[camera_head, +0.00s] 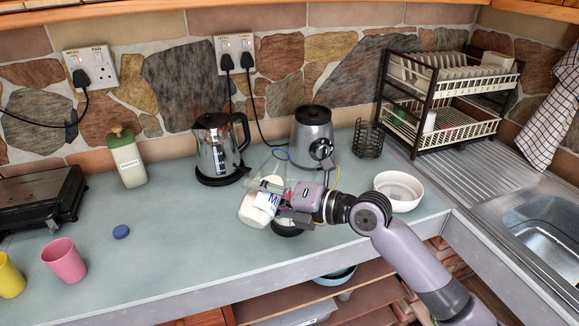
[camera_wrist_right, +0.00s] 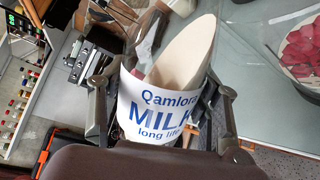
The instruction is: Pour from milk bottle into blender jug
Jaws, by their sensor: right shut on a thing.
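My right gripper (camera_head: 296,198) is shut on the white milk bottle (camera_head: 257,210), which is tilted above the counter. In the right wrist view the bottle (camera_wrist_right: 165,115) with blue "MILK" lettering sits between the fingers (camera_wrist_right: 162,110). A clear, faintly outlined vessel, seemingly the blender jug (camera_head: 270,158), is behind the bottle and gripper, mostly hidden. A black round part (camera_head: 287,229) shows below the gripper, perhaps the jug's base. I cannot tell whether the bottle touches the jug or milk flows. My left gripper is out of view.
The blender base (camera_head: 313,137) and kettle (camera_head: 216,150) stand behind. A white bowl (camera_head: 398,190) is right of my gripper. A blue cap (camera_head: 121,232), pink cup (camera_head: 64,261) and yellow cup (camera_head: 9,277) are at left.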

